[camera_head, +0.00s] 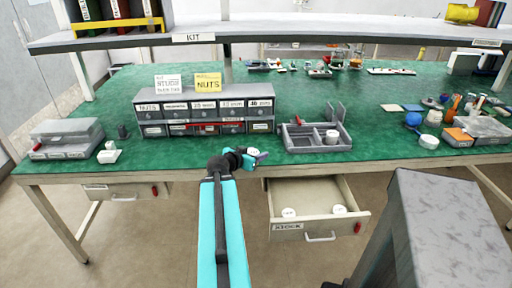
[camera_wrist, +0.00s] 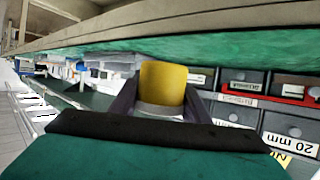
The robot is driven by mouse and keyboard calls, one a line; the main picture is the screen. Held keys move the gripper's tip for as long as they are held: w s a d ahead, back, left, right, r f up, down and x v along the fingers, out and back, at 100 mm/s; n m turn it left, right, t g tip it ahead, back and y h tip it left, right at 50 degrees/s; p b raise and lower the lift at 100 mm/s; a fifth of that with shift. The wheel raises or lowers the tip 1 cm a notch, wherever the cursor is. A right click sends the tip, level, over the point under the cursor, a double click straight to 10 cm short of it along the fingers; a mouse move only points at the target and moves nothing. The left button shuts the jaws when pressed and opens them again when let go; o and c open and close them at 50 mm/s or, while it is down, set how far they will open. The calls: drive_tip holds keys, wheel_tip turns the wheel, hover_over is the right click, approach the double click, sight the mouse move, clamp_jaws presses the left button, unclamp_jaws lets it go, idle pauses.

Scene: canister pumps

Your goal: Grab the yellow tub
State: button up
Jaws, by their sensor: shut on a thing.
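The yellow tub (camera_wrist: 163,84) stands between the two fingers of my gripper (camera_wrist: 160,106) in the wrist view, with a pale grey band at its lower edge in the picture. My gripper is shut on it. No yellow of the tub shows in the head view. Whether it touches the table is unclear.
A grey divided tray (camera_head: 290,147) stands right of my gripper. The labelled drawer bank (camera_head: 205,113) stands to the left. Below the table an open STOCK drawer (camera_head: 314,223) holds two white-topped things. A shelf (camera_head: 330,31) spans the back.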

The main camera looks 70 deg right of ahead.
drive_tip(key=shift+s+a+r+p, duration=0.25)
drive_tip(key=shift+a+p, duration=0.25)
drive_tip(key=shift+p, duration=2.55)
drive_tip(key=shift+a+f+p, duration=0.1)
drive_tip(key=shift+f+p, duration=0.15)
drive_tip(key=shift+p, duration=0.1)
